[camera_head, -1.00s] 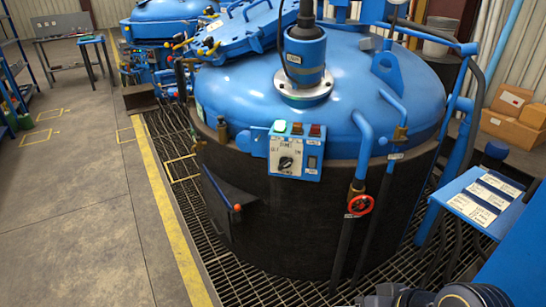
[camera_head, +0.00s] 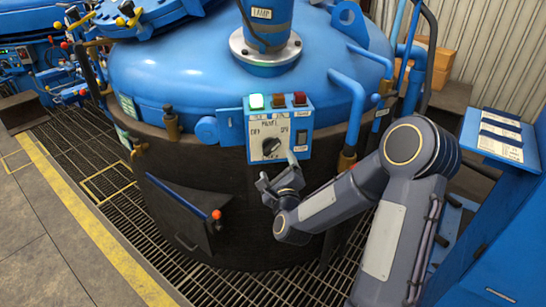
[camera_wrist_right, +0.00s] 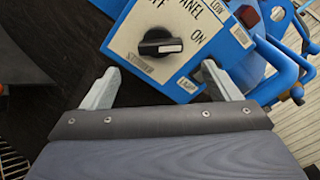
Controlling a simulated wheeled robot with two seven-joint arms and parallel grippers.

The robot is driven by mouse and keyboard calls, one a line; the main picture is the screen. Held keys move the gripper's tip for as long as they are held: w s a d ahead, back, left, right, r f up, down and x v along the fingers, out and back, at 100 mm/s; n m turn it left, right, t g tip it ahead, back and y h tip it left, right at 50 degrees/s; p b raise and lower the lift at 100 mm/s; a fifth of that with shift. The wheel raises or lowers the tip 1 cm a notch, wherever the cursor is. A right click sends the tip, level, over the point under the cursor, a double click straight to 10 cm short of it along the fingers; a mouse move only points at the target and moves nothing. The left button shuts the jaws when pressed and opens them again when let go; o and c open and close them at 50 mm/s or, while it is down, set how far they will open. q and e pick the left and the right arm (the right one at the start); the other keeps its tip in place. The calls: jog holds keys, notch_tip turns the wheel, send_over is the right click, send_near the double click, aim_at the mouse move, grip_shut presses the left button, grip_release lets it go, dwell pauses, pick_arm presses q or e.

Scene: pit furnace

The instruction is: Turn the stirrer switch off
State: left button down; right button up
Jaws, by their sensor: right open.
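The stirrer switch is a black rotary knob (camera_head: 271,146) on the white face of a blue control box (camera_head: 306,118) on the furnace's side. In the right wrist view, the knob (camera_wrist_right: 160,45) has a white mark at its right end, on the side of the ON label; OFF is at the upper left. My right gripper (camera_head: 278,178) is just below and in front of the box. The wrist view shows its two fingers (camera_wrist_right: 160,78) apart, with nothing between them, just short of the knob. My left gripper is out of view.
Green, amber and red lamps or buttons (camera_head: 278,101) top the box. A blue pipe (camera_head: 350,110) runs down to its right. A lever with an orange knob (camera_head: 216,214) sticks out at lower left. A label stand (camera_head: 498,135) is at right. Grating (camera_head: 95,185) surrounds the furnace.

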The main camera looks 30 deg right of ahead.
aim_at(272, 150)
jog(key=p+x, duration=0.1)
jog(key=x, duration=0.6)
jog(key=shift+w+d, duration=0.1)
jog(key=shift+w, duration=0.05)
jog(key=c, duration=1)
